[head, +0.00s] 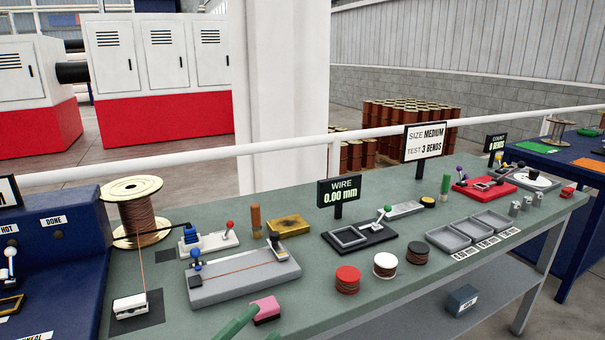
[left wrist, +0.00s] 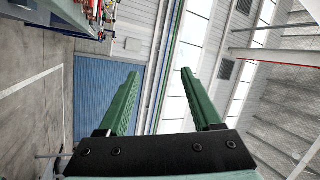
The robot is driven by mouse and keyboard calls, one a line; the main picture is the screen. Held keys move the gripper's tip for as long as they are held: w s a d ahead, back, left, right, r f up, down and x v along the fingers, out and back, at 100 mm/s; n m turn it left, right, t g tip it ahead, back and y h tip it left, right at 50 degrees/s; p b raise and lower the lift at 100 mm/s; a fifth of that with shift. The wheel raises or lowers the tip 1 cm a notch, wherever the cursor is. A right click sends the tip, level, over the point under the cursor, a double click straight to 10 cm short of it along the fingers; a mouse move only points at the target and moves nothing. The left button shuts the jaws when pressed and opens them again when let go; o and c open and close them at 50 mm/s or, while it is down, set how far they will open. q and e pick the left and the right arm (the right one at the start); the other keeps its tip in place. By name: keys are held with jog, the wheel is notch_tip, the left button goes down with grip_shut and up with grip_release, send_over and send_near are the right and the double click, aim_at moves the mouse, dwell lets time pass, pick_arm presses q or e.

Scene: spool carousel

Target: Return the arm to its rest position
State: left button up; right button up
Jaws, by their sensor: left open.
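My left gripper (left wrist: 160,78) shows in the left wrist view with its two green fingers wide apart and nothing between them. Beyond the fingers are a blue wall panel and the hall's wall and roof. The rest of my left arm is hidden below the frame. My right gripper is in neither view.
The green bench (head: 330,290) carries a wire spool (head: 136,210), a grey fixture (head: 243,278), red, white and dark coils (head: 347,279), grey trays (head: 447,239) and a WIRE display (head: 339,191). A blue cabinet (head: 75,240) stands left.

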pick_arm(q)
jog(key=a+f+n+t+y, duration=0.2)
jog(key=a+f+n+y, duration=0.3)
jog(key=f+n+y, duration=0.45)
jog(key=s+a+f+n+g+y+p, duration=0.1)
jog(key=s+f+n+g, duration=0.3)
jog(key=s+f, duration=0.4)
jog(key=s+a+f+n+g+y, duration=0.2)
jog(key=s+f+n, duration=0.5)
jog(key=f, duration=0.6)
jog(key=shift+s+a+f+g+y+p, duration=0.35)
jog(key=shift+s+a+g, duration=0.35)
jog(key=shift+s+g, duration=0.45)
jog(key=shift+c, duration=0.3)
